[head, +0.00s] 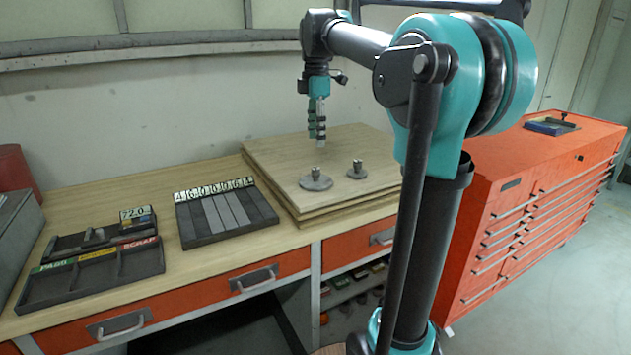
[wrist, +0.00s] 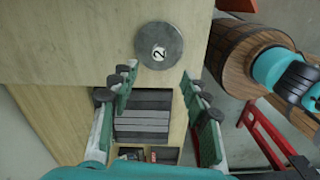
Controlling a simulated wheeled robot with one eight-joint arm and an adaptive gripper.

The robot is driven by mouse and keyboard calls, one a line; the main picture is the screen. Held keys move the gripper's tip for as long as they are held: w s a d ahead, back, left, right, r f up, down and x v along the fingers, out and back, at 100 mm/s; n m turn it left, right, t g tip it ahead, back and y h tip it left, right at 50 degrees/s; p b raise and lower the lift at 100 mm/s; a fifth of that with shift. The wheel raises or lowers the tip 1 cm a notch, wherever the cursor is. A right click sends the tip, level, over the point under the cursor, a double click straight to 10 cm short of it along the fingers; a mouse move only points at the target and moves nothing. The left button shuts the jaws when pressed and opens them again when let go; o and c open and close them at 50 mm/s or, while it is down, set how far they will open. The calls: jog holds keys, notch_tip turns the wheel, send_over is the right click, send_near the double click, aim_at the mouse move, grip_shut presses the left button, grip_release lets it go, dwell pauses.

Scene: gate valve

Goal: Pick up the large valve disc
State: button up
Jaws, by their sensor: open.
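The large valve disc (head: 316,183) is a flat grey round plate with a short stem, lying on the stacked wooden boards (head: 370,150). A smaller disc (head: 357,172) with a similar stem lies to its right. My gripper (head: 317,142) hangs above the boards, pointing down, open and empty, apart from both discs. In the wrist view, a grey disc (wrist: 173,57) with a white "2" label on its stem lies ahead of the open fingers (wrist: 158,78), toward the top of the picture. It appears to be the large one. The smaller disc is not seen there.
A slotted dark rack (head: 225,214) with number labels sits left of the boards. A tray with green and red labels (head: 97,270) and a small holder (head: 98,236) stand further left. An orange tool cabinet (head: 545,195) is at right. The boards around the discs are clear.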

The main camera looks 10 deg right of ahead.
aim_at(315, 168)
notch_tip(315, 168, down, 11)
jog(key=shift+a+f, duration=0.1)
jog(key=shift+f, duration=0.1)
dwell(0.4)
grip_shut()
